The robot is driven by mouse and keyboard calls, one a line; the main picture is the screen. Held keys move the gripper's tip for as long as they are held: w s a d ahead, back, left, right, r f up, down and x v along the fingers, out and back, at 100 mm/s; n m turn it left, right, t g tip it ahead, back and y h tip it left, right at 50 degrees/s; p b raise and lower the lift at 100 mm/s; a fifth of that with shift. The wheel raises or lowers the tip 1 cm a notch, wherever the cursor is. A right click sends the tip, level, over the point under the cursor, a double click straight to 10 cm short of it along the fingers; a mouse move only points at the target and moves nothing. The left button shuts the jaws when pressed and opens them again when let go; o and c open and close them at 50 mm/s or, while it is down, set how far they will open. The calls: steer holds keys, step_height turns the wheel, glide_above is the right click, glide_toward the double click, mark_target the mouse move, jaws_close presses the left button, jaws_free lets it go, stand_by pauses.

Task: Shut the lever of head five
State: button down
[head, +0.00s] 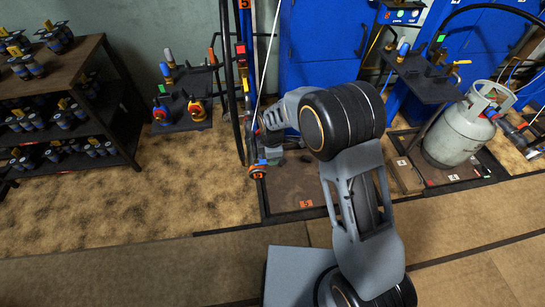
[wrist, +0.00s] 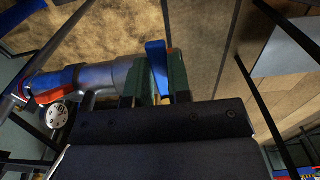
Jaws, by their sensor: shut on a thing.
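In the wrist view, the blue lever (wrist: 156,62) stands between the green fingers of my gripper (wrist: 156,85), which is shut on it. The lever sits beside a grey metal head body (wrist: 90,78) that runs off to the left, with red and blue parts and a round gauge (wrist: 57,115) at its left end. In the head view, my gripper (head: 262,138) is at the hanging head of station five, above the floor plate with the orange "5" label (head: 306,203). My arm hides most of the head there; its orange ring (head: 258,173) shows at the lower end.
A grey gas cylinder (head: 458,132) stands on the neighbouring station four at the right. Dark trays (head: 183,118) with coloured fittings are behind on the left. A dark rack (head: 80,105) with several small parts stands far left. Blue cabinets (head: 325,45) stand behind my arm. The front floor is clear.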

steer(key=c, duration=1)
jaws_free()
steer(key=shift+c, duration=0.2)
steer(key=shift+r, duration=0.1)
step_height(320, 180, up, 14)
steer(key=p, duration=0.2)
steer(key=shift+f, duration=0.2)
